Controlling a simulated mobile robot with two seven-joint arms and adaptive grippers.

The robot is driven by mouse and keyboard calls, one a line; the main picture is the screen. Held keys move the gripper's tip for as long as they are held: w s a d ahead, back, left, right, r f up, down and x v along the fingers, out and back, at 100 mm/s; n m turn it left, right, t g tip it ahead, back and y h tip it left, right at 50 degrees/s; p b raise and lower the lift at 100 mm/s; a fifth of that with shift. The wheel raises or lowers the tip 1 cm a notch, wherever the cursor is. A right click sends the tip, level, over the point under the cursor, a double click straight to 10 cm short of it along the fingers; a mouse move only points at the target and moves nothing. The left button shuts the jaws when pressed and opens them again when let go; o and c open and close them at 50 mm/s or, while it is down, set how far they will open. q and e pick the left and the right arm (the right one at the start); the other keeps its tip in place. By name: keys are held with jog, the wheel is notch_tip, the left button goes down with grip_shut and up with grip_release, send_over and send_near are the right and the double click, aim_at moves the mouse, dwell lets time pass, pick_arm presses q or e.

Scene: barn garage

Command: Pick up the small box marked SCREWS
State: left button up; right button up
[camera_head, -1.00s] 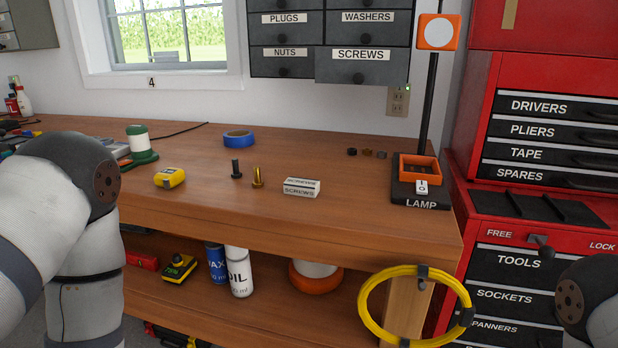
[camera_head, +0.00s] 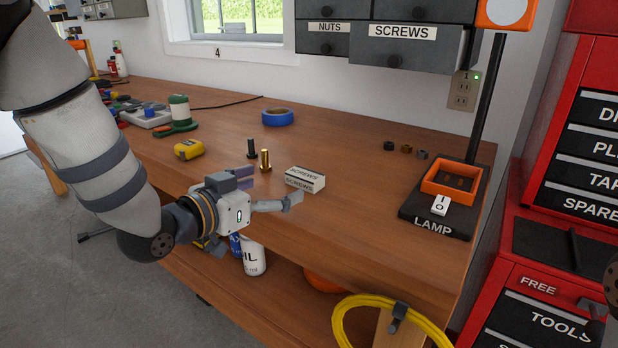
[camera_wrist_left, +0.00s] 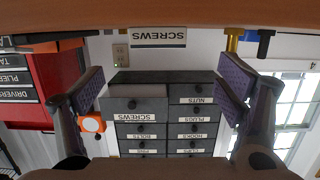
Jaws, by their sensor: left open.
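The small white box marked SCREWS (camera_head: 305,180) lies on the wooden workbench, with its label on the top and front faces. My left gripper (camera_head: 271,187) is open and empty at the bench's front edge, just left of the box and apart from it. In the left wrist view, which is upside down, the box (camera_wrist_left: 158,37) shows ahead between the two spread fingers (camera_wrist_left: 165,82).
A brass bolt (camera_head: 265,160) and a dark bolt (camera_head: 250,148) stand just left of the box. A yellow tape measure (camera_head: 189,149) and blue tape roll (camera_head: 277,117) are farther away. The lamp base (camera_head: 437,215) stands right. Bench between box and lamp is clear.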

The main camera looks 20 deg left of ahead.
aim_at(300, 176)
pick_arm(q)
jog(key=b+x, duration=0.1)
jog(key=x, duration=0.8)
jog(key=shift+d+f, duration=0.15)
jog(key=shift+d, duration=0.05)
jog(key=c, duration=1.3)
